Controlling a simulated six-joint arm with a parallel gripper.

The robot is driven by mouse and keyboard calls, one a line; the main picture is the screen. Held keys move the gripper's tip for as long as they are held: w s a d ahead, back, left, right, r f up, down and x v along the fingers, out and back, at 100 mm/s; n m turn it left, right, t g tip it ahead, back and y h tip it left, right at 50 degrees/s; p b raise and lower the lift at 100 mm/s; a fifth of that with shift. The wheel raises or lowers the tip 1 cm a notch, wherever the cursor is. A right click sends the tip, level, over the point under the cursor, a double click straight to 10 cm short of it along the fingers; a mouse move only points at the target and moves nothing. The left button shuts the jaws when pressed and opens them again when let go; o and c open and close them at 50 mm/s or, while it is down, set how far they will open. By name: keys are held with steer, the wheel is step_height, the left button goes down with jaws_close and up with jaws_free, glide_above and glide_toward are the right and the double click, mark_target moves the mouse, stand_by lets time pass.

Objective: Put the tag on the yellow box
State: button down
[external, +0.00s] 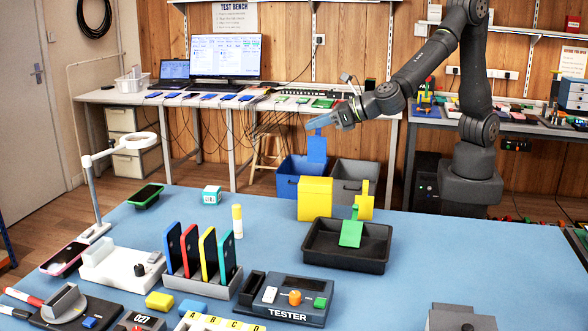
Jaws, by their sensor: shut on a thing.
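The yellow box (314,199) stands on the blue table, left of the black tray. My gripper (319,125) is above it, reaching in from the right. It is shut on the narrow neck of a blue tag (317,149), which hangs upright. The tag's lower edge appears above the box's top, with a gap in the picture. A green tag (351,233) leans in the black tray (345,263). A yellow tag (365,206) stands behind the tray, right of the yellow box.
A rack (203,284) of several coloured phones and a tester (292,299) stand in front. A glue stick (237,221) and a small white-teal box (212,195) are left of the yellow box. The table's right side is mostly clear.

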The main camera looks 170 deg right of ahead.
steer(key=shift+w+a+f, duration=0.1)
steer(key=shift+w+f, duration=0.35)
steer(key=shift+w, duration=0.1)
steer(key=shift+f, duration=1.85)
steer(key=shift+f, duration=0.15)
steer(key=c, duration=1.1)
jaws_free()
steer(key=v, duration=1.2)
